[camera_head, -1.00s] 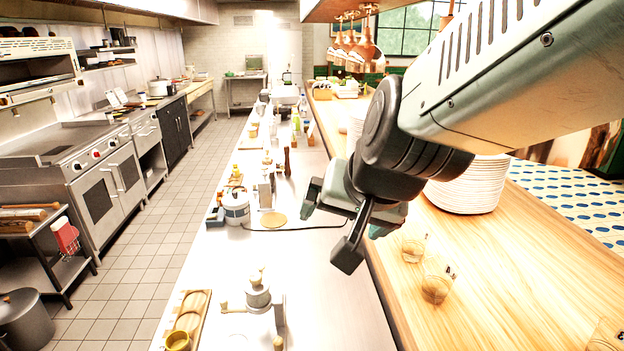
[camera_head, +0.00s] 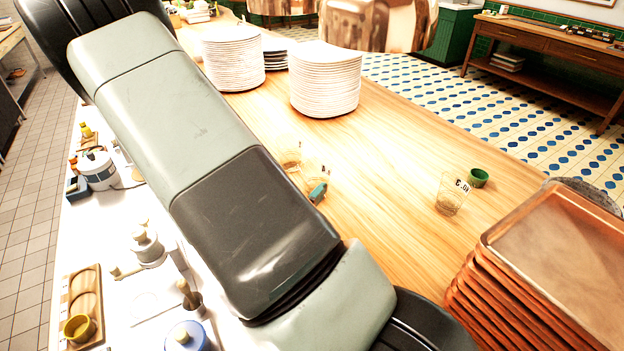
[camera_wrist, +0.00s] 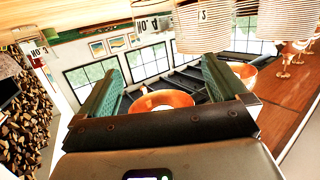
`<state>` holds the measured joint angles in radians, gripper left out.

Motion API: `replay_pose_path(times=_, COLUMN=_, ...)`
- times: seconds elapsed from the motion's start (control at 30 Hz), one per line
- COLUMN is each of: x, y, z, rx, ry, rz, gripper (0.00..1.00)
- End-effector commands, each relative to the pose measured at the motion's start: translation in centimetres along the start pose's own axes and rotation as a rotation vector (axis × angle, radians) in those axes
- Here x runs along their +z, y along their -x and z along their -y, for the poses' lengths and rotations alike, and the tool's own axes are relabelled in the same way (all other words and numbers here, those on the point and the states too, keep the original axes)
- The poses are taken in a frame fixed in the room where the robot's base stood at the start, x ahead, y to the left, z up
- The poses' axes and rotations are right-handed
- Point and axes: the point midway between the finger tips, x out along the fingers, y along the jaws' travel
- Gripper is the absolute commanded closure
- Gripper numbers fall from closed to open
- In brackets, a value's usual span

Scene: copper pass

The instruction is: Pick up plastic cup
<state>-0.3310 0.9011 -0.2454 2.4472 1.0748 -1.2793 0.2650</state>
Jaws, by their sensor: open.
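Three clear plastic cups with dark lettering stand on the wooden counter (camera_head: 400,140). Two are close together beside my arm in the head view, one cup (camera_head: 290,160) and a nearer cup (camera_head: 317,172). A third cup (camera_head: 452,195), marked NO.3, stands apart to the right. In the wrist view, which looks inverted, lettered cups (camera_wrist: 152,26) and (camera_wrist: 40,52) show near the top, beyond the fingers. My gripper (camera_wrist: 160,62) is open and empty between its teal-padded fingers. In the head view my arm hides most of it; a small teal piece by the nearer cup looks like a fingertip.
Tall plate stacks (camera_head: 325,80) and (camera_head: 233,58) stand behind the cups. A small green cup (camera_head: 478,178) is beside the NO.3 cup. Stacked copper trays (camera_head: 560,260) fill the near right. The middle of the counter is clear.

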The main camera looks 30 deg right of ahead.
Motion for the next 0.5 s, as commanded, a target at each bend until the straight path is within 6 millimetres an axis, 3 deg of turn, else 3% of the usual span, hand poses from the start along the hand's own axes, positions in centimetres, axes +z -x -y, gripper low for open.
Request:
replay_pose_path(times=0.3, x=0.0, y=-4.6, z=-0.1, rx=0.003, ry=0.001, rz=-0.005, gripper=0.00)
replay_pose_path(times=0.5, x=0.1, y=-6.1, z=-0.1, rx=0.002, ry=0.001, rz=-0.004, gripper=0.00)
